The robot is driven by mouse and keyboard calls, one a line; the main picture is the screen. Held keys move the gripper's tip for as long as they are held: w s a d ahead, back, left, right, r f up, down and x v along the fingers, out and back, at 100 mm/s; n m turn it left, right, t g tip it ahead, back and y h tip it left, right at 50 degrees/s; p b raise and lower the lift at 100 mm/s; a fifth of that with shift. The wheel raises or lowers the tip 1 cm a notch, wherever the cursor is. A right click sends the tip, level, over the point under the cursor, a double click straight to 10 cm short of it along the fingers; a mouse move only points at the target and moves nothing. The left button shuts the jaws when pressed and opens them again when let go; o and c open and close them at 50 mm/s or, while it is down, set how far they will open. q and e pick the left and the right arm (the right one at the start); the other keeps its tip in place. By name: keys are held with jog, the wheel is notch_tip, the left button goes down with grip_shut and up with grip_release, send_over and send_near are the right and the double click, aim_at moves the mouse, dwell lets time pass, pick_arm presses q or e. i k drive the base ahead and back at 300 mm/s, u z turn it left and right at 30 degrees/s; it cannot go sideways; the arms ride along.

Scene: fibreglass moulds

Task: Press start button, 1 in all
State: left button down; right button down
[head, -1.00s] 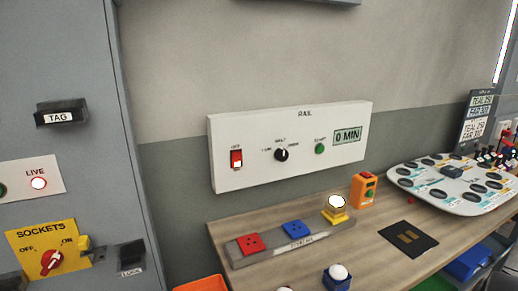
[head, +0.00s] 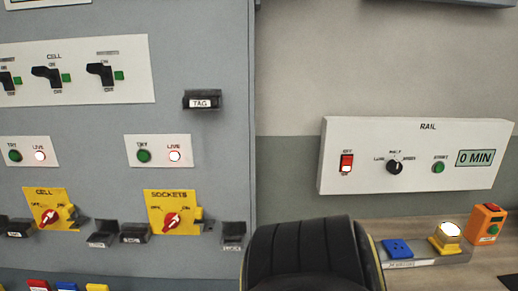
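The green start button (head: 438,168) sits on the white RAIL panel (head: 470,130) on the wall at the right. Its small label looks like START. A large dark ribbed part, which seems to be my own arm, rises at the bottom centre, apart from the panel in the picture. Neither gripper's fingers show.
A grey cabinet (head: 215,60) with switches, lamps and yellow rotary isolators (head: 172,212) fills the left.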

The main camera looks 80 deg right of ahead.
aim_at(439, 167)
jog(key=u, duration=0.25)
jog(key=k, duration=1.65)
jog(key=z, duration=2.25)
